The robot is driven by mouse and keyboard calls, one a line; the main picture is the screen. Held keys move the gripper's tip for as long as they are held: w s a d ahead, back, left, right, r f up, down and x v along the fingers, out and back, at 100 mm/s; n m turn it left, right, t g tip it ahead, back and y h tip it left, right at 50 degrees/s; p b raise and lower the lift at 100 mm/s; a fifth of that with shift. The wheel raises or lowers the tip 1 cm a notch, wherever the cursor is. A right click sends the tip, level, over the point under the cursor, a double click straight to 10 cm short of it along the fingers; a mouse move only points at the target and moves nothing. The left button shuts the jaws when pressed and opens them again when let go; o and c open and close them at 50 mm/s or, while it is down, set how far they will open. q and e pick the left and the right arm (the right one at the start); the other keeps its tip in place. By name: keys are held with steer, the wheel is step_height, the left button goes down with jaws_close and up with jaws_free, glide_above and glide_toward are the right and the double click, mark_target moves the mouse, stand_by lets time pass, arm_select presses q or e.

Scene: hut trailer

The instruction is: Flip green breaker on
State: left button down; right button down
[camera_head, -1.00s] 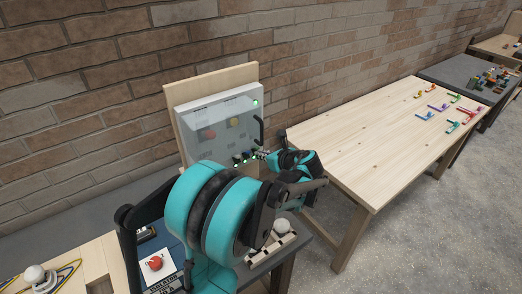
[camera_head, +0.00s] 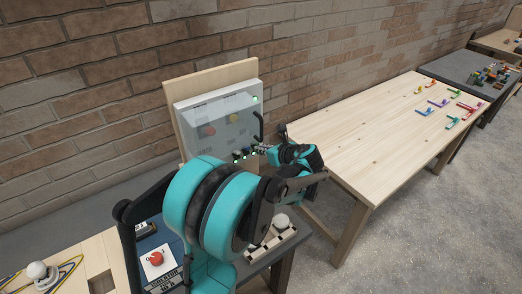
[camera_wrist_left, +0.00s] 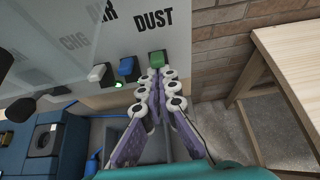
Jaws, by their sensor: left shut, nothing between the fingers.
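The green breaker (camera_wrist_left: 156,58) is a small green toggle under the word DUST on the panel's lower edge in the left wrist view. My left gripper (camera_wrist_left: 162,72) is shut and empty. Its fingertips are right at the underside of the green breaker; I cannot tell whether they touch. In the head view the breaker panel (camera_head: 215,112) is upright on a wooden backboard, and my left gripper (camera_head: 262,149) is at its lower right corner. A blue breaker (camera_wrist_left: 127,66) and a white breaker (camera_wrist_left: 97,72) sit to the left of the green one.
A black handle (camera_head: 259,126) stands out at the panel's right side. A red button (camera_head: 157,258) and a white knob (camera_head: 281,221) are in front of the panel. A wooden table (camera_head: 380,122) with several coloured pieces is to the right, with a floor gap between.

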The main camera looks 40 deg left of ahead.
arm_select(q)
step_height(320, 180, down, 4)
steer(key=d+b, duration=0.2)
steer(key=b, duration=0.1)
steer(key=s+d+r+p, duration=0.2)
steer(key=d+r+p, duration=0.1)
steer(key=d+r, duration=0.3)
steer(key=shift+s+d+r, duration=0.25)
steer(key=shift+r, duration=0.35)
steer(key=s+d+f+n+t+h+b, duration=0.1)
steer(key=s+d+f+n+h+b, duration=0.1)
steer(key=s+d+f+n+h, duration=0.3)
steer(key=s+d+f+n+t+h+b, duration=0.2)
steer(key=s+d+f+n+h, duration=0.4)
steer(key=s+d+n, duration=0.6)
steer(key=d+n, duration=0.2)
steer(key=n, duration=0.2)
steer(key=shift+d+t+h+b, duration=0.3)
steer(key=shift+d+h+b, duration=0.05)
steer(key=shift+h, duration=0.05)
